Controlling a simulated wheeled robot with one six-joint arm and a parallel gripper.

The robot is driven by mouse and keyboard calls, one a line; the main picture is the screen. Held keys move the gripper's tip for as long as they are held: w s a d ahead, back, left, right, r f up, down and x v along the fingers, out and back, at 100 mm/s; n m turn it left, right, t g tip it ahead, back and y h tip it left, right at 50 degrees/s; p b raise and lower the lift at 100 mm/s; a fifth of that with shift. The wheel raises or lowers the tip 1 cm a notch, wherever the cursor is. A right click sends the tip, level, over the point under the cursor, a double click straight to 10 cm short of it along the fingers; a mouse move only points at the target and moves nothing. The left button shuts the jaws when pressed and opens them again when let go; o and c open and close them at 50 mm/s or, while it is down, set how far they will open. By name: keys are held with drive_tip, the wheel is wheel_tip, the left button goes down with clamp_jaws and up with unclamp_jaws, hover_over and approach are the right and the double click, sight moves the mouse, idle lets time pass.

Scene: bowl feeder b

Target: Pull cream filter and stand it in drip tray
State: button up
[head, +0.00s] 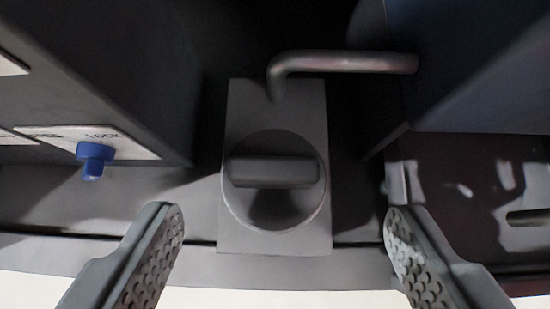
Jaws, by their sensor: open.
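My gripper (285,218) is open, its two grey textured fingers wide apart at the lower left and lower right of the head view. Nothing is between the pads that I can see touching them. Ahead of the gap stands a grey plate with a round knob (273,172) that has a raised bar grip lying level across it. I cannot make out a cream filter in this view. I cannot make out a drip tray with certainty either.
A bent grey pipe (340,62) hangs above the knob plate. A dark housing at left carries a blue knob (95,158) beside a LOCK label. A dark blue box (470,70) is at upper right, above a shiny dark recess (465,190). A pale surface runs along the bottom.

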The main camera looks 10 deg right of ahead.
sight(272, 178)
drive_tip(key=shift+a+x, duration=0.15)
drive_tip(key=shift+x, duration=1.15)
drive_tip(key=shift+a+x, duration=0.15)
drive_tip(key=shift+x, duration=1.2)
drive_tip(key=shift+s, duration=0.1)
drive_tip(key=c, duration=1.1)
wheel_tip(272, 178, up, 10)
